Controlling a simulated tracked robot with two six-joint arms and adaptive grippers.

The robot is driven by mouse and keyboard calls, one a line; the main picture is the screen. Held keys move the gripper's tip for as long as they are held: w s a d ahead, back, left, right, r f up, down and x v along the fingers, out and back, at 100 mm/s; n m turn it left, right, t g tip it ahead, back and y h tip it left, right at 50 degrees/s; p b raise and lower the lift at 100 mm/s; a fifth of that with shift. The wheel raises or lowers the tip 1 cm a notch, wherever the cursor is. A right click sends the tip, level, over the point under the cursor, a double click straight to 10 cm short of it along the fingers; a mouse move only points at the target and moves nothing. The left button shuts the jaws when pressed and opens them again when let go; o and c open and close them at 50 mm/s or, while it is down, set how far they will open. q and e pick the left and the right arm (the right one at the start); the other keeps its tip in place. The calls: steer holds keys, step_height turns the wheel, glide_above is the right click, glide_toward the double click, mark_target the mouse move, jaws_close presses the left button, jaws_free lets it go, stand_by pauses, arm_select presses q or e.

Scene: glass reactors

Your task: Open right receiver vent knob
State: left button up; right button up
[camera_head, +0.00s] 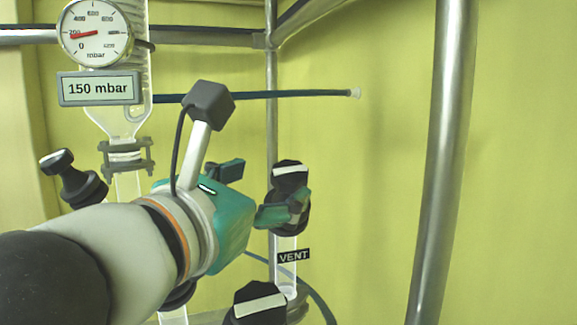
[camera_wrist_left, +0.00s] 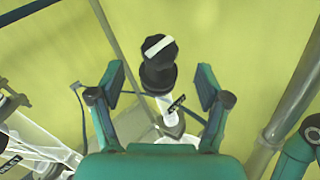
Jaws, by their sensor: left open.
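The vent knob (camera_head: 290,168) is black with a white bar on its face, at the top of a glass tube beside a VENT label (camera_head: 293,256). It also shows in the left wrist view (camera_wrist_left: 158,56), its white bar slightly tilted. My left gripper (camera_head: 257,190) is teal and open. In the head view one finger overlaps the knob's lower part. In the left wrist view the knob appears between and beyond the two spread fingers (camera_wrist_left: 161,84), with a gap on each side. I cannot tell whether a finger touches it.
A second black knob with a white bar (camera_head: 258,304) is low in front. A gauge (camera_head: 95,33) and a 150 mbar sign (camera_head: 99,89) are at upper left. A thick metal post (camera_head: 442,160) stands right. A teal part (camera_wrist_left: 299,150) is at the wrist view's right edge.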

mark_target(287, 173)
arm_select(q)
steer(key=x, duration=0.7)
steer(key=shift+w+d+p, duration=0.1)
steer(key=shift+w+p, duration=0.1)
steer(key=shift+p, duration=0.2)
steer(key=shift+c, duration=0.3)
